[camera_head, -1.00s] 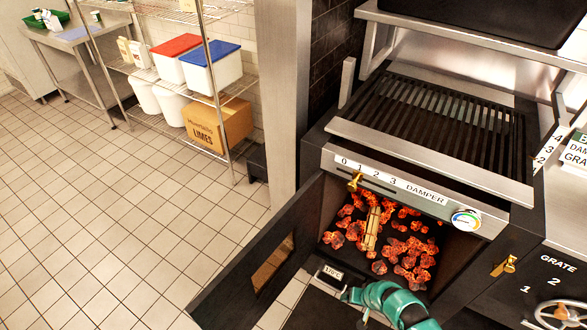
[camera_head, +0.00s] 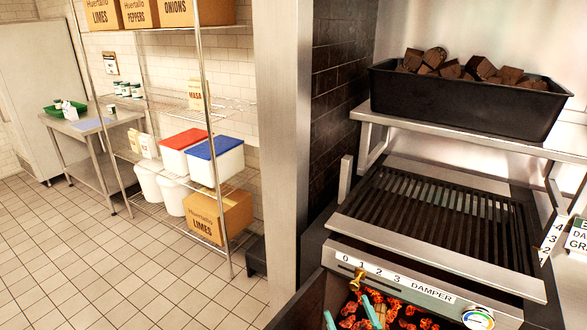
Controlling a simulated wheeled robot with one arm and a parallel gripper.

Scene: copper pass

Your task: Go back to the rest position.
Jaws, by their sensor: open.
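My gripper (camera_head: 348,307) shows at the bottom edge as two teal fingers pointing up, set apart with nothing held between them. It is in front of the open firebox of the grill; the rest of the arm is below the picture. Glowing embers (camera_head: 408,312) show in the firebox behind and to the right of the fingers. A sliver of the pale wood bundle (camera_head: 380,314) shows among them, mostly cut off or hidden.
The grill grate (camera_head: 440,215) and the damper panel (camera_head: 400,284) are above the firebox. A black tray (camera_head: 460,105) of dark wood chunks stands on the upper shelf. A steel post (camera_head: 283,150) and wire shelving with bins are left. Tiled floor (camera_head: 90,260) is clear at lower left.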

